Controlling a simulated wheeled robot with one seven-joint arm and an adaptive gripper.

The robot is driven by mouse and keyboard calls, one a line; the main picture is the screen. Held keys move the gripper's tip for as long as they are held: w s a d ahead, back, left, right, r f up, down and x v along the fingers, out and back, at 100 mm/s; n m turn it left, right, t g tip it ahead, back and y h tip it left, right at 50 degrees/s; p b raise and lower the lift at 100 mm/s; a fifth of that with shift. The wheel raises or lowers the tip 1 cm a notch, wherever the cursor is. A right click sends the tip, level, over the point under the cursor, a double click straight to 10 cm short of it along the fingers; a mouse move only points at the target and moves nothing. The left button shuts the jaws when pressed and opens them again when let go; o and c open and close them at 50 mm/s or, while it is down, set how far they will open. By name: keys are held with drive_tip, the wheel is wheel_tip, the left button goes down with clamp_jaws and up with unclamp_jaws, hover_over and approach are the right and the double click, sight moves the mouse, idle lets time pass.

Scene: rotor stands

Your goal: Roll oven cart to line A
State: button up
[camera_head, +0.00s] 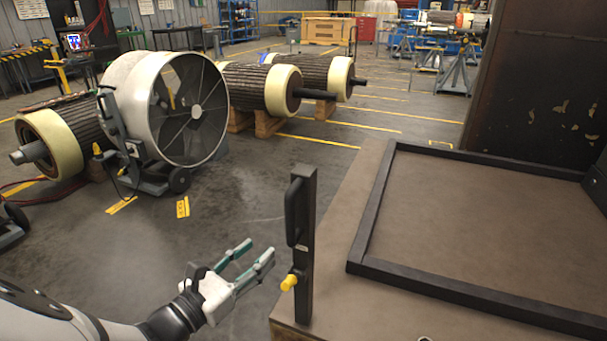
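A flat brown platform (350,225) with a raised black rectangular frame (372,215) fills the lower right of the head view; I take it to be the oven cart. A black upright post (302,250) with a dark grab handle (293,212) and a yellow knob (289,283) stands at its left edge. The platform's wheels are not visible. My gripper (259,250) is just left of the post, its two green-grey fingers apart and pointing toward it. Nothing shows between them, and they appear not to touch the post. I cannot tell which floor marking is line A.
A large drum fan (180,110) on a wheeled base stands at the left among ribbed rotors (262,90) on wooden blocks. A tall dark metal panel (540,80) rises behind the platform. Yellow lines (318,141) mark the floor. Open floor lies between fan and platform.

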sight(288, 223)
drive_tip(key=x, duration=0.4)
drive_tip(key=b+x, duration=0.1)
drive_tip(key=x, duration=0.3)
drive_tip(key=b+x, duration=0.1)
drive_tip(key=x, duration=0.4)
drive_tip(key=shift+w+a+f, duration=0.1)
drive_tip(key=shift+w+a, duration=0.2)
drive_tip(key=shift+w, duration=0.05)
clamp_jaws()
